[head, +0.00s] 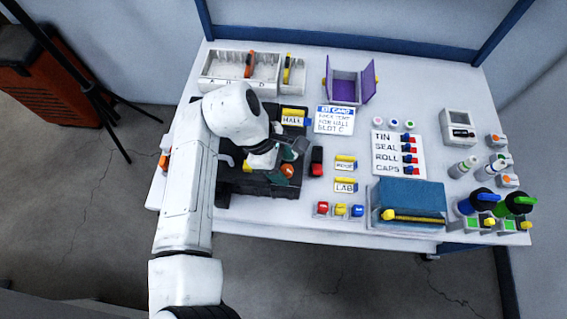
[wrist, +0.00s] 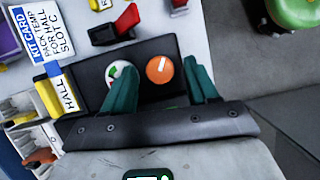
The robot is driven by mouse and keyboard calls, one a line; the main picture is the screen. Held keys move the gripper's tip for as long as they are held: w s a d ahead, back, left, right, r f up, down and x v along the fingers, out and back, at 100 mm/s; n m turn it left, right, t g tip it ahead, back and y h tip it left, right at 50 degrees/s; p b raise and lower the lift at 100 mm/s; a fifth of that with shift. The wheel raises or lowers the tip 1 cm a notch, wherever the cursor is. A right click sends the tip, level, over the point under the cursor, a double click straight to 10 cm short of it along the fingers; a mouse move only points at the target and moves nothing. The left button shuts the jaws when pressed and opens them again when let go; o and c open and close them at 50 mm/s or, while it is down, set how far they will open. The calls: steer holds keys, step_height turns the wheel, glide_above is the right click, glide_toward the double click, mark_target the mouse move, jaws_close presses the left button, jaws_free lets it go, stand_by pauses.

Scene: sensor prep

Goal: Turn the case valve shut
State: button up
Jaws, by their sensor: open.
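The case valve is probably the round orange knob (wrist: 160,69) with a pale line across it, set in the lid of a black case (wrist: 96,88). In the head view the orange knob (head: 288,170) shows beside my gripper. A round gauge (wrist: 121,73) with green and red marks sits left of the knob in the wrist view. My gripper (wrist: 160,74) is open, its two green fingers apart on either side of the knob in that view. I cannot tell whether either finger touches it. My arm hides part of the case in the head view.
A yellow HALL label (head: 292,117) and a kit card (head: 335,120) lie by the case. A blue box (head: 408,196) and a TIN SEAL ROLL CAPS board (head: 385,160) are farther right.

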steer(key=shift+d+f, duration=0.1)
steer(key=shift+f, duration=0.15)
steer(key=shift+r, duration=0.1)
steer(key=c, duration=1)
